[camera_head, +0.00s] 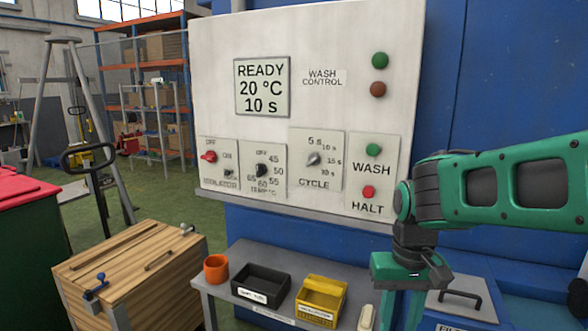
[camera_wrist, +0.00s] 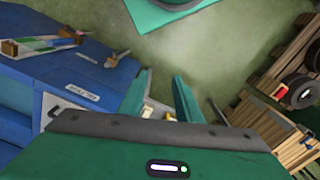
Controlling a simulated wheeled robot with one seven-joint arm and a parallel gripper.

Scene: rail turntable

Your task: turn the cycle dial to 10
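The cycle dial (camera_head: 313,159) is a small grey knob on a white plate marked CYCLE, on the wash control panel (camera_head: 215,100). Its labels run from 5 s at the top around its right side. Its pointer direction is too small to read surely. The panel display (camera_head: 262,87) reads READY, 20 °C, 10 s. My gripper (camera_head: 402,310) hangs downward right of and below the dial, well apart from it. In the wrist view its two green fingers (camera_wrist: 160,92) stand apart, with nothing seen held between them. The dial is not in the wrist view.
Left of the dial are the temperature knob (camera_head: 261,171) and red isolator switch (camera_head: 208,156); right of it are the WASH button (camera_head: 373,150) and HALT button (camera_head: 368,192). Below, a shelf (camera_head: 240,305) holds an orange cup (camera_head: 216,268), black bin (camera_head: 262,287) and yellow bin (camera_head: 322,299).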

